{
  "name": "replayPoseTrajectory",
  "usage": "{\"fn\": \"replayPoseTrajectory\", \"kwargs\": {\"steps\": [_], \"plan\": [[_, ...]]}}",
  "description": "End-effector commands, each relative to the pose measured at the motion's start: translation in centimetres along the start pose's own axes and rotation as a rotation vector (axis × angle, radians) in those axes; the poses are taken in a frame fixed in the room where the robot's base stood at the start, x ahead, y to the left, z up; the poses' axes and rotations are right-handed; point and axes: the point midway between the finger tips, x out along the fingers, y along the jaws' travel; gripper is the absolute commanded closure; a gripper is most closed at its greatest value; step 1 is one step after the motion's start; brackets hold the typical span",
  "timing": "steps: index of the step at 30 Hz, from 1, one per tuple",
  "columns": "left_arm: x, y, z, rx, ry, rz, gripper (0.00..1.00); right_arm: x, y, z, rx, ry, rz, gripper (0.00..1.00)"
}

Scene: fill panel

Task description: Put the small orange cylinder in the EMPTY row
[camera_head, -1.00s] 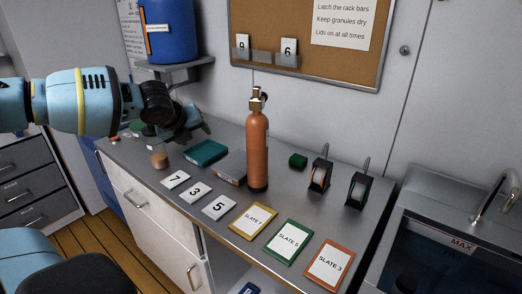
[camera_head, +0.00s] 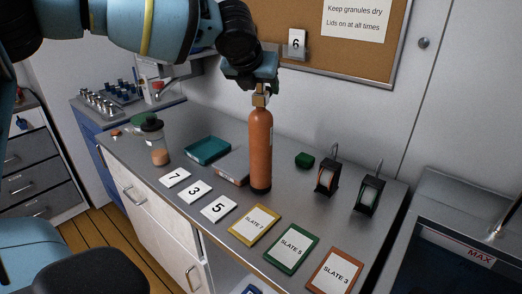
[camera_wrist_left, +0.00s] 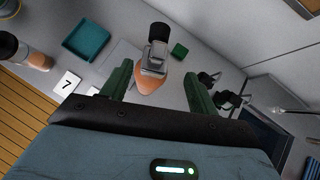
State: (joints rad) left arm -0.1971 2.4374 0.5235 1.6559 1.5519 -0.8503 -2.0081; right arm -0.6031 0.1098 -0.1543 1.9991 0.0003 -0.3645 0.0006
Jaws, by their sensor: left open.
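The orange cylinder (camera_head: 260,150) stands upright on the grey counter, with a brass-coloured valve on top. My left gripper (camera_head: 258,82) is open right above its valve, pointing down. In the left wrist view the cylinder's orange shoulder (camera_wrist_left: 152,83) and metal valve show between and beyond the two green fingers of the left gripper (camera_wrist_left: 157,75). I cannot tell whether a finger touches it. No row marked EMPTY is in view. My right gripper is not in view.
A teal tray (camera_head: 207,149), a clear jar (camera_head: 153,140), number cards 7, 3 and 5 (camera_head: 219,208), and slate cards (camera_head: 292,248) lie around the cylinder. Two black-framed holders (camera_head: 369,193) and a green block (camera_head: 304,160) stand right. A pinboard (camera_head: 370,60) hangs behind.

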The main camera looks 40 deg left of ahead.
Motion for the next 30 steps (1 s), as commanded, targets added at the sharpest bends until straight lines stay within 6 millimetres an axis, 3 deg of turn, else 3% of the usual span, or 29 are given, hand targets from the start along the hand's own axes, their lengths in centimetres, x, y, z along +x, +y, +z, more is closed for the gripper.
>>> {"fn": "replayPoseTrajectory", "kwargs": {"steps": [7,18,26,30], "plan": [[1.0,0.1,-0.1,0.0,-0.001,0.0,0.4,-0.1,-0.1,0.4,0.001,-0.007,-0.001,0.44],[5.5,0.7,-0.4,0.001,0.001,0.001,0.4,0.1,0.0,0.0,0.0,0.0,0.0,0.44],[5.8,0.7,-0.3,0.0,-0.002,-0.001,0.4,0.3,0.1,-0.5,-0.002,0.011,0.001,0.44],[5.8,0.7,-0.3,0.0,-0.001,0.0,0.54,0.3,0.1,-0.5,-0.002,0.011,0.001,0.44]]}}
